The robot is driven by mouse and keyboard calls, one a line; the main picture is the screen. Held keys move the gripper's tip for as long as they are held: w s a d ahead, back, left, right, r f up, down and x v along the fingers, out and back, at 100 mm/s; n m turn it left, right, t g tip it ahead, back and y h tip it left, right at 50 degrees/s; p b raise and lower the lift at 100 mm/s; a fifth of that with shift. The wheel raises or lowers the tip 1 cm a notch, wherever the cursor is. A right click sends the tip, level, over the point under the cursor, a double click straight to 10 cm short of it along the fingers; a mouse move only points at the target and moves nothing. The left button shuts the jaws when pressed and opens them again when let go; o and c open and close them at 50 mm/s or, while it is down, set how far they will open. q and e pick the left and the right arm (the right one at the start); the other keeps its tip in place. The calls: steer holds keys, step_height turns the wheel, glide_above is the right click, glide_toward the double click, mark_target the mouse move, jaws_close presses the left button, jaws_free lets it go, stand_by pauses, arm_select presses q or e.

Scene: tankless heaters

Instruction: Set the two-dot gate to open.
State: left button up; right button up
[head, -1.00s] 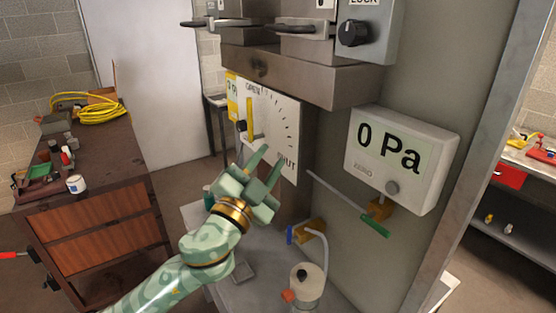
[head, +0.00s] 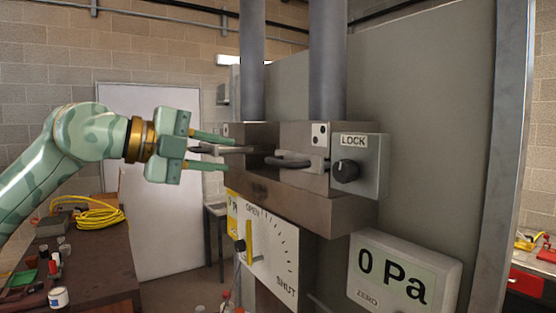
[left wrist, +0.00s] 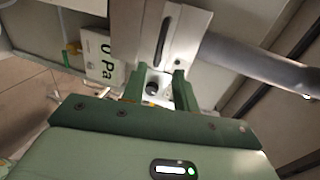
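The gate block with the dotted white plate (head: 319,134) sits on a brown metal ledge under a grey pipe; its dots look like two, but are small. Its dark loop handle (head: 288,162) points left. A second gate block (head: 243,132) to its left has a similar handle (head: 228,150). My left gripper (head: 222,152) is open, its fingers above and below the left handle's outer end in the head view; contact and depth are unclear. In the left wrist view the open fingers (left wrist: 158,88) frame a dark round part, with nothing visibly held. My right gripper is not in view.
A LOCK box (head: 362,165) with a black knob is right of the gates. Below are an OPEN/SHUT dial (head: 272,258) with a yellow pointer and a 0 Pa display (head: 400,275). A brown bench (head: 105,250) with yellow hose stands at left.

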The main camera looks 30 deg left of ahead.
mark_target(275, 163)
arm_select(q)
steer(key=p+x, duration=0.3)
steer(key=x, duration=0.8)
steer(key=shift+w+d+p, duration=0.25)
steer(key=shift+p, duration=0.05)
steer(key=shift+w+d+f, duration=0.25)
steer(key=shift+w+d, duration=0.05)
steer(key=shift+w, duration=0.25)
